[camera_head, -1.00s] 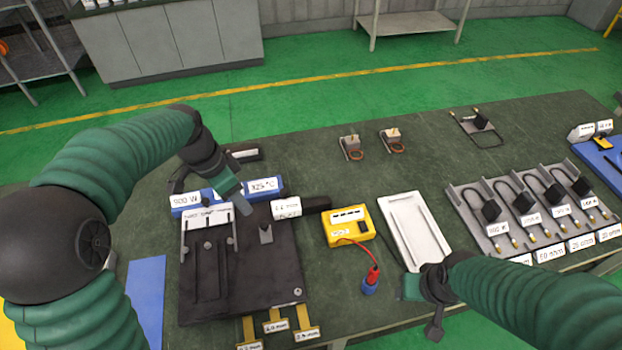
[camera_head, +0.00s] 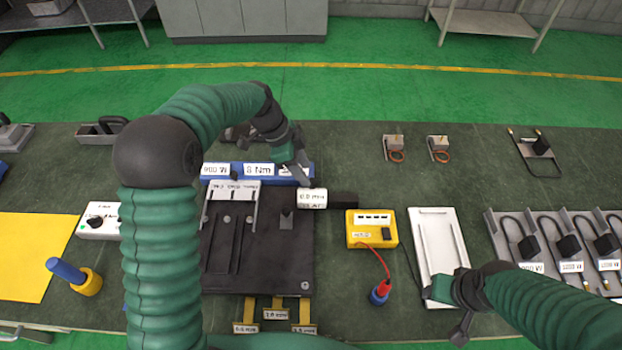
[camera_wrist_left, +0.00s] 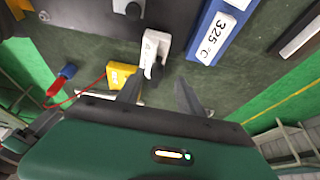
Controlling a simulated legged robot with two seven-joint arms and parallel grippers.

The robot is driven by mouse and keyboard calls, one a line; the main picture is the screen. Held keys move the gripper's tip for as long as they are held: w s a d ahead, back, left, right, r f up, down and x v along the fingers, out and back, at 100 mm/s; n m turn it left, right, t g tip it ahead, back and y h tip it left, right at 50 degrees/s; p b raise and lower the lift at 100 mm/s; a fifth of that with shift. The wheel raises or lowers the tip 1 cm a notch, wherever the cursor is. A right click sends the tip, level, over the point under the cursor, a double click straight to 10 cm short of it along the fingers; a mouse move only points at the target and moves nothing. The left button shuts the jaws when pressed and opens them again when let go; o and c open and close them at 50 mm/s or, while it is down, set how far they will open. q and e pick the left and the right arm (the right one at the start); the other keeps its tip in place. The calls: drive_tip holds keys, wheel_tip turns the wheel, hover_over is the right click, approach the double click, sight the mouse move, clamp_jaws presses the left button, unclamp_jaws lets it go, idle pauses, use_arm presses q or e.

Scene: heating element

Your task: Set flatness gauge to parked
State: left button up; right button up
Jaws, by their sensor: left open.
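A white block with a printed label and a black bar at its right end (camera_head: 312,199) sits at the back right of the black fixture plate (camera_head: 268,265). It looks like the flatness gauge, but its label is too small to read surely. It also shows in the left wrist view (camera_wrist_left: 151,45), just beyond the fingers. My left gripper (camera_head: 303,178) is open and empty, close behind the block in the head view. The wrist view shows its two fingers (camera_wrist_left: 158,92) apart, with the block's dark end near them. My right gripper (camera_head: 450,302) is by the white tray; its jaw opening is unclear.
A blue labelled bar (camera_head: 225,171) runs along the plate's back edge. A yellow meter (camera_head: 372,229) with a red lead stands right of the plate, then the white tray (camera_head: 425,250). Brass tags (camera_head: 275,312) lie in front.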

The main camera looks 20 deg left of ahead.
sight(313, 180)
use_arm(q)
drive_tip(key=x, duration=0.2)
drive_tip(key=d+x, duration=0.1)
drive_tip(key=x, duration=0.2)
drive_tip(key=shift+s, duration=0.15)
drive_tip(key=shift+a, duration=0.1)
drive_tip(key=shift+a+f, duration=0.1)
drive_tip(key=shift+a, duration=0.1)
drive_tip(key=shift+c, duration=1.1)
drive_tip(key=shift+s+r, duration=0.1)
drive_tip(key=shift+r, duration=0.1)
drive_tip(key=c, duration=0.7)
clamp_jaws()
